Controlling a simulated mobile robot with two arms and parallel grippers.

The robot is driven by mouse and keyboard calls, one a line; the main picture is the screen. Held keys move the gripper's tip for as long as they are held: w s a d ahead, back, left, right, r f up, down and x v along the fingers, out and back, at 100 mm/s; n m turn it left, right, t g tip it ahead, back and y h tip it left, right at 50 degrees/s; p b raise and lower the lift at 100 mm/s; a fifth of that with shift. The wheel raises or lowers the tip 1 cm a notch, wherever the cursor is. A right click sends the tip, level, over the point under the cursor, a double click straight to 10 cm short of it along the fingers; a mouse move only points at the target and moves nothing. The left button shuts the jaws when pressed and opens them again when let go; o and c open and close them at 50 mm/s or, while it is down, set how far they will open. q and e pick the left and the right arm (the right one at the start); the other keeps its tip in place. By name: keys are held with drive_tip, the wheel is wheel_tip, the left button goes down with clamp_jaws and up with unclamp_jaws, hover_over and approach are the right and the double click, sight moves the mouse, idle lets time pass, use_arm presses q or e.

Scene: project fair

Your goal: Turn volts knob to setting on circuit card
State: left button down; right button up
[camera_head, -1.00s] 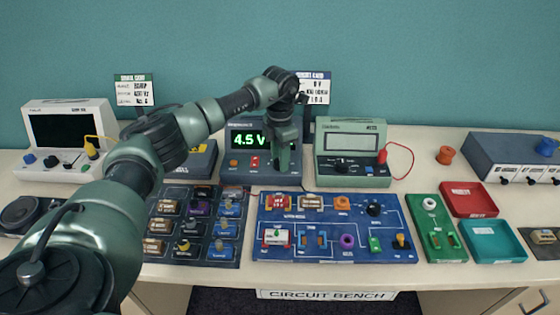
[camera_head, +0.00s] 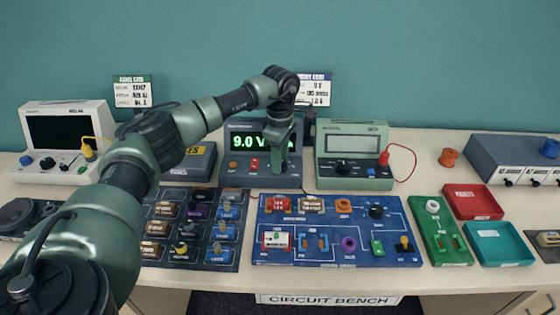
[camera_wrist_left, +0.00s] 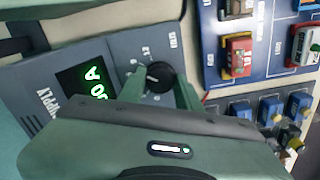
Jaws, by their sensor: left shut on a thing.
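My right gripper is not in view.
A blue circuit board (camera_head: 330,255) and a dark parts board (camera_head: 170,225) lie in front of the supply. A green meter (camera_head: 350,171) with a red lead stands close on the right. Red (camera_head: 472,213) and teal (camera_head: 498,258) trays lie farther right.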

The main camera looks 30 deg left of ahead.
use_arm(q)
drive_tip(key=shift+m, duration=0.7)
drive_tip(key=shift+r+m, duration=0.1)
drive_tip(key=shift+m, duration=0.2)
drive_tip(key=c, duration=1)
unclamp_jaws()
wheel_tip(320, 180, up, 8)
drive_tip(key=shift+f+b, duration=0.15)
drive_tip(key=shift+b, duration=0.65)
